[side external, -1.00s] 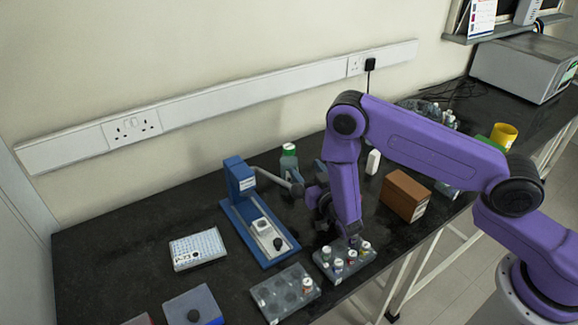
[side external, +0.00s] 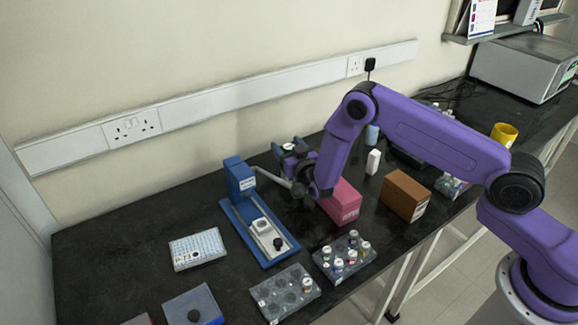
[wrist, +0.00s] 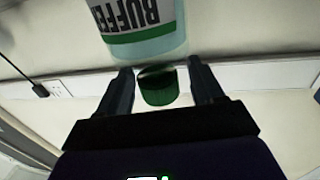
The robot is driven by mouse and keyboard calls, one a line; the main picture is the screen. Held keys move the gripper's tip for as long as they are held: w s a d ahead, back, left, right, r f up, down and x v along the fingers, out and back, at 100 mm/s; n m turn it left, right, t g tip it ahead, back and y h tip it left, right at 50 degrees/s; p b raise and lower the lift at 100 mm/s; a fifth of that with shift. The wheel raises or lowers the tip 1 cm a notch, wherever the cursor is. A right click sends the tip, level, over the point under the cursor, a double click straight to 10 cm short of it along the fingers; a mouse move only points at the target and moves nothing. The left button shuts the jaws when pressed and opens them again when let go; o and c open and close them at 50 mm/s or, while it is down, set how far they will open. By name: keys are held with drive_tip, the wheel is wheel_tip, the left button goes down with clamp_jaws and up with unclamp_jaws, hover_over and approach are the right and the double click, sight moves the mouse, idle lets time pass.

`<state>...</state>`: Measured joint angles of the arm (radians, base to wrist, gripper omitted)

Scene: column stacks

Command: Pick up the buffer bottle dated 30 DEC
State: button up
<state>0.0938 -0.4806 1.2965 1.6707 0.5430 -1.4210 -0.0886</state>
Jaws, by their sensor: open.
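A buffer bottle (wrist: 145,30) shows upside down in the wrist view, with a green-striped label reading BUFFER and a green cap (wrist: 158,86). No date is legible on the visible part of the label. My gripper (wrist: 162,82) is open, its two fingers on either side of the cap with gaps showing. In the side external view my gripper (side external: 291,150) is by the wall behind the blue stand, where it hides most of this bottle.
The blue stand (side external: 240,180) is close to the left of my gripper. A pink box (side external: 342,203), a brown box (side external: 404,196) and a white bottle (side external: 373,161) stand to the right. A vial rack (side external: 345,257) is in front. A light-blue bottle (side external: 372,134) stands behind.

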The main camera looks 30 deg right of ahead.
drive_tip(key=shift+w+d, duration=0.15)
drive_tip(key=shift+w, duration=0.4)
clamp_jaws()
drive_tip(key=shift+r, duration=0.1)
